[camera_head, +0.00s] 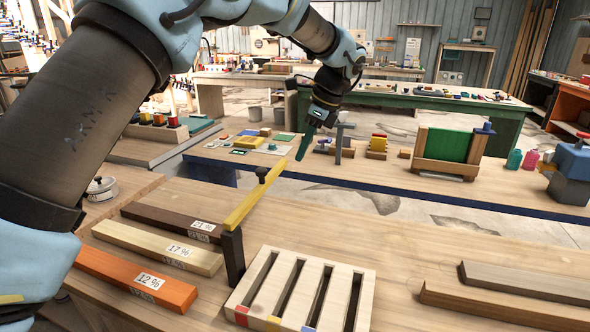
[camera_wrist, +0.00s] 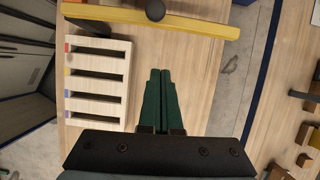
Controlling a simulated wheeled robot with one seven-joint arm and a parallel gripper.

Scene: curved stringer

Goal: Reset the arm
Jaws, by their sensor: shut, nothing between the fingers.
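My gripper (camera_head: 306,143) hangs from my raised arm over the far part of the near workbench (camera_head: 300,212) in the head view. Its two green fingers (camera_wrist: 159,97) lie side by side in the wrist view, shut with nothing between them. The bar also shows across the top of the wrist view (camera_wrist: 200,27).
A slotted pale rack (camera_head: 300,292) stands at the bench front. Three labelled bars, dark (camera_head: 172,222), pale (camera_head: 158,246) and orange (camera_head: 135,278), lie at the left. Brown strips (camera_head: 520,282) lie at the right. A second bench (camera_head: 395,175) with a green panel (camera_head: 447,145) stands behind.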

